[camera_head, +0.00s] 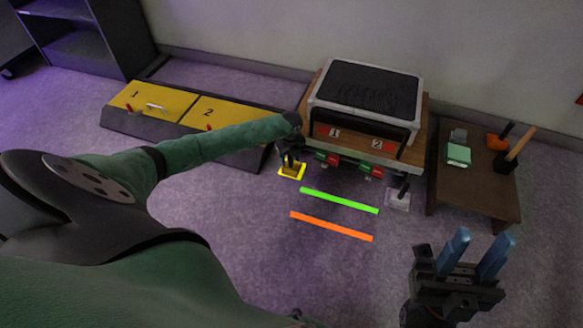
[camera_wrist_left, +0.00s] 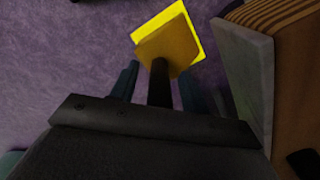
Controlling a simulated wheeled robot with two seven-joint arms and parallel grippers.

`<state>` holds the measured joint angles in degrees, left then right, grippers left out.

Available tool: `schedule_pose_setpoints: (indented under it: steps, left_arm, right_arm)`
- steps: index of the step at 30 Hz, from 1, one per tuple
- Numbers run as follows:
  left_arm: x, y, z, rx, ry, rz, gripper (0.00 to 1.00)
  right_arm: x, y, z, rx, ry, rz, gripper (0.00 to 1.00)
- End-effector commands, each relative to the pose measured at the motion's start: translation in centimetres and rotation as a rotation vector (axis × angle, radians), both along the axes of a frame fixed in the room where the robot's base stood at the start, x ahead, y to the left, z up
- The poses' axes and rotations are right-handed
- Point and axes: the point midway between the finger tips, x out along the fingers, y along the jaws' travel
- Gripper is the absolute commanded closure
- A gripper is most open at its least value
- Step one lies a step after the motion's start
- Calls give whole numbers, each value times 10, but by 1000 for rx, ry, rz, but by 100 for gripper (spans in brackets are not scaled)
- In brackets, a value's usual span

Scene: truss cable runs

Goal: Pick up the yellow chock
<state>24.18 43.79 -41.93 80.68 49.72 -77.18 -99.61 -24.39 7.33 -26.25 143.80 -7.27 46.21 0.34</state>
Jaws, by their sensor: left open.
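The yellow chock (camera_head: 291,170) stands on the floor in front of the left end of the wooden bench, on a bright yellow square. In the left wrist view the chock (camera_wrist_left: 168,48) shows a dark upright handle (camera_wrist_left: 160,85) rising toward the camera. My left gripper (camera_head: 291,156) is over it, with its fingers (camera_wrist_left: 158,85) apart on either side of the handle. No clear contact shows between fingers and handle. My right gripper (camera_head: 484,252) is at the lower right, its blue fingers apart and empty, far from the chock.
The wooden bench (camera_head: 385,158) with a black-topped case (camera_head: 365,90) stands close behind my left gripper. A pale chock with a dark handle (camera_head: 397,200) is to the right. Green (camera_head: 339,200) and orange (camera_head: 331,227) strips lie on open floor. A dark table (camera_head: 480,190) is at right.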

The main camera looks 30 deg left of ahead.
Motion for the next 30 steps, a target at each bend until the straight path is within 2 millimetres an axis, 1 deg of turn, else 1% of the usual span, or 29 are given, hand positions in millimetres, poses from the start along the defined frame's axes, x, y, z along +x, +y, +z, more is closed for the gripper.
schedule_pose_setpoints:
  steps: [1, 3, 10, 11, 15, 18, 30]
  left_arm:
    - [0, 0, -4, 0, 0, 1, 54]
    - [0, 0, -6, 1, -1, 1, 54]
    - [0, 0, -6, 1, -1, 1, 54]
    - [0, 0, -6, 1, -1, 0, 55]
    - [0, 0, -6, 1, -1, 0, 83]
    - [0, 0, -6, 1, -1, 0, 100]
    - [0, 0, -4, 1, -1, 1, 100]
  right_arm:
    - [-1, 0, -6, -3, 8, -2, 64]
    - [-1, -1, -8, -6, 15, -3, 64]
    - [0, -2, -8, -7, 17, -7, 64]
    - [0, -2, -8, -7, 17, -7, 64]
    - [0, -2, -7, -6, 16, -7, 64]
    - [0, -2, -7, -6, 14, -7, 64]
    - [0, -1, -5, -5, 13, -4, 64]
